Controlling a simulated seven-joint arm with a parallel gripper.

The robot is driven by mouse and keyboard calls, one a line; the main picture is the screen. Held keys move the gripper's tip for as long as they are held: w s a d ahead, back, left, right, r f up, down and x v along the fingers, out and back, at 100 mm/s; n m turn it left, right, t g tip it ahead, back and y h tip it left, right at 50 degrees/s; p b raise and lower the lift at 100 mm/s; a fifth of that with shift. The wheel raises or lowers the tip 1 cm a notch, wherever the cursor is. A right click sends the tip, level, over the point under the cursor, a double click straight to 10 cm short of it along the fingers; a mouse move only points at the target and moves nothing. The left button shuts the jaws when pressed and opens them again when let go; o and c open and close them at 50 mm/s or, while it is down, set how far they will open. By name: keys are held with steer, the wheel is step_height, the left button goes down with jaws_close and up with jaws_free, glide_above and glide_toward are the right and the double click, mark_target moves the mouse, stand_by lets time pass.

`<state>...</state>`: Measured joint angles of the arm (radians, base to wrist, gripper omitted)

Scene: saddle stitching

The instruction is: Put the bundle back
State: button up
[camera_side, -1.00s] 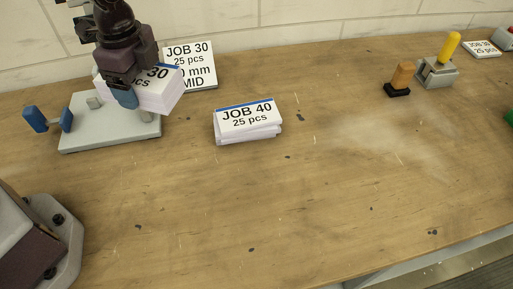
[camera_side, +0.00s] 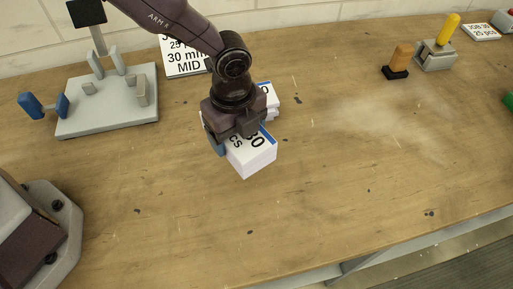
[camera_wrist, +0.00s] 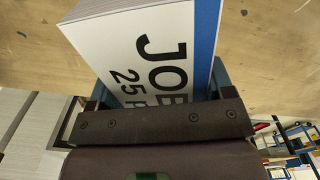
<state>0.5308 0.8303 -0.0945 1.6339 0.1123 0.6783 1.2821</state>
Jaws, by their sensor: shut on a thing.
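My gripper (camera_side: 238,138) is shut on a thick white paper bundle (camera_side: 252,158) with a blue edge strip and black print. In the side view its label reads partly as "30" and "cs". The bundle is tilted and in front of the JOB 40 bundle (camera_side: 271,100), which is mostly hidden behind my gripper. In the wrist view the held bundle (camera_wrist: 150,50) sits between the jaws, with "JOB" and "25" readable. Whether its lower edge touches the table cannot be told.
The grey stitching base (camera_side: 110,115) with blue handle (camera_side: 42,106) stands at left. A sign (camera_side: 183,58) reading "30 mm MID" is behind. A wooden-handled stamp (camera_side: 399,62), a yellow-handled tool (camera_side: 440,50) and a JOB 30 card (camera_side: 481,31) are at the back right. The front table (camera_side: 330,200) is clear.

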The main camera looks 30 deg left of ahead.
steer(key=w+f, duration=0.1)
steer(key=w+d+f, duration=0.1)
steer(key=f, duration=0.1)
steer(key=w+d+f, duration=0.1)
steer(key=f, duration=0.1)
steer(key=shift+d, duration=0.1)
steer(key=shift+w+f, duration=0.1)
steer(key=shift+f, duration=1.35)
steer(key=shift+f, duration=0.1)
steer(key=o, duration=1.3)
steer(key=shift+f, duration=0.1)
step_height(320, 180, up, 12)
steer(key=shift+r, duration=0.2)
